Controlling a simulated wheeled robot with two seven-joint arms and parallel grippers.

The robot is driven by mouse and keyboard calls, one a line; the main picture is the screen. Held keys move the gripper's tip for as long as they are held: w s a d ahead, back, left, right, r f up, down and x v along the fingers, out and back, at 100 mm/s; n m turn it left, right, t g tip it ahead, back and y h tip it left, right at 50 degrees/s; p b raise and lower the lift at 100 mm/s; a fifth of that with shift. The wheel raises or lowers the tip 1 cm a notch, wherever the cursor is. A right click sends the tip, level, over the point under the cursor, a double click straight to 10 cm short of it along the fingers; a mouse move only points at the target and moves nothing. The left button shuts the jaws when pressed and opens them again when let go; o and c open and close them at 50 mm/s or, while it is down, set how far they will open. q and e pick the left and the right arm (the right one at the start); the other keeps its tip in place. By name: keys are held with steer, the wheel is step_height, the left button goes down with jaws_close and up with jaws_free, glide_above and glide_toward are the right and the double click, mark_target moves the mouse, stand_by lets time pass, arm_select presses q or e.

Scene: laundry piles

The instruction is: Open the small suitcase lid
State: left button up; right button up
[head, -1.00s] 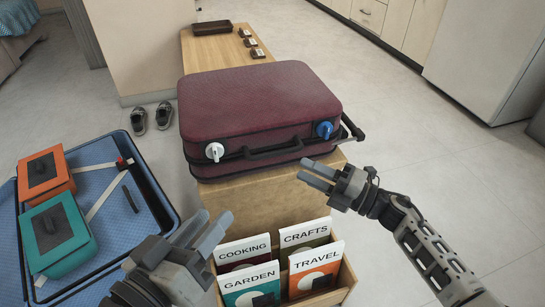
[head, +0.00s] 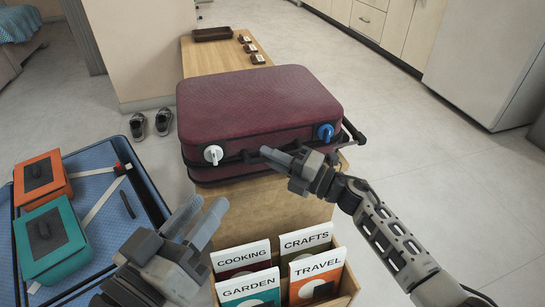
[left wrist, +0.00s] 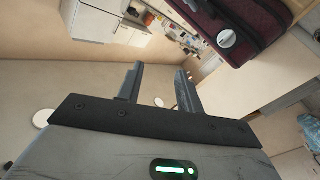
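The small maroon suitcase (head: 260,100) lies flat and closed on the wooden bench. A white knob latch (head: 213,155) is on its front left and a blue knob latch (head: 325,132) on its front right. The suitcase also shows in the left wrist view (left wrist: 262,22). My right gripper (head: 268,153) is in front of the suitcase's front face, between the latches, and hides most of the handle. Its fingers overlap, so I cannot tell its opening or whether it touches the handle. My left gripper (head: 209,213) is open and empty, below and in front of the white latch.
A box of labelled books (head: 285,272) stands before the bench (head: 290,205). Shoes (head: 150,122) lie on the floor. The floor at right is clear.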

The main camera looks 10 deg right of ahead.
mark_target(272, 132)
jaws_close()
